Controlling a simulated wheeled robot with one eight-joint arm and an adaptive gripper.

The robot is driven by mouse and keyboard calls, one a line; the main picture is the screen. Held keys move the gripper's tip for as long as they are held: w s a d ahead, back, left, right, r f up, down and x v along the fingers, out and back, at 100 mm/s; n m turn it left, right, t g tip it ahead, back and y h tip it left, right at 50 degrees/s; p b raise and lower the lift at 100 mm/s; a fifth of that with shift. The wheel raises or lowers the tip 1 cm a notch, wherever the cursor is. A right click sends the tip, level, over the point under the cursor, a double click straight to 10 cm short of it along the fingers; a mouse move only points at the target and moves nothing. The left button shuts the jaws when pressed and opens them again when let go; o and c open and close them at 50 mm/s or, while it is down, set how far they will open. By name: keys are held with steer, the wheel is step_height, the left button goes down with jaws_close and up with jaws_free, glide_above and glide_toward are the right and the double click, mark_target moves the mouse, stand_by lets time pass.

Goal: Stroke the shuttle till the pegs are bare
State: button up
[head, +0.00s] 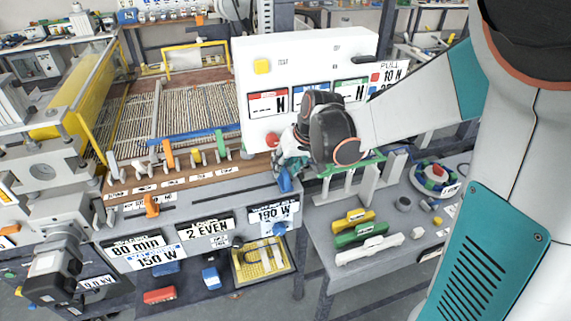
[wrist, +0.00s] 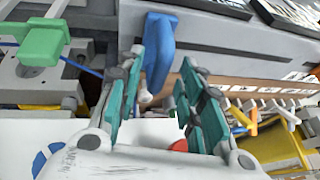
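My gripper (head: 290,158) is at the right end of the grey bench front, by a blue handle (head: 284,181). In the wrist view my gripper (wrist: 160,68) is open, its teal fingers apart on either side of the blue handle (wrist: 160,45); I see no clear contact. Nothing marks which part is the shuttle. A row of small pegs stands on the brown strip (head: 185,178), among them white, an orange one (head: 168,153) and a yellow one (head: 196,156). Some also show in the wrist view (wrist: 275,108). An orange handle (head: 151,205) sits at the grey front.
A white control box (head: 300,60) with a red button stands behind my gripper. A yellow tray (head: 240,279) sits on the shelf below, near blue and red blocks. The right table holds yellow, green and white bars (head: 368,249) and a green-topped stand (head: 350,165).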

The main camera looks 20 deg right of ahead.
jaws_close()
steer(key=a+b, duration=0.1)
steer(key=a, duration=2.3)
steer(key=shift+a, duration=0.4)
steer(key=shift+c, duration=1.7)
jaws_free()
steer(key=o, duration=0.3)
steer(key=shift+a, duration=0.25)
steer(key=shift+o, duration=0.2)
steer(key=shift+d, duration=0.1)
steer(key=shift+d, duration=0.15)
steer(key=d+p, duration=0.1)
steer(key=d, duration=2.4)
steer(key=shift+d, duration=0.2)
steer(key=p+v, duration=0.3)
steer(key=v, duration=0.9)
steer(key=shift+s+a+r, duration=0.2)
steer(key=shift+a+r, duration=0.05)
steer(key=shift+r, duration=0.15)
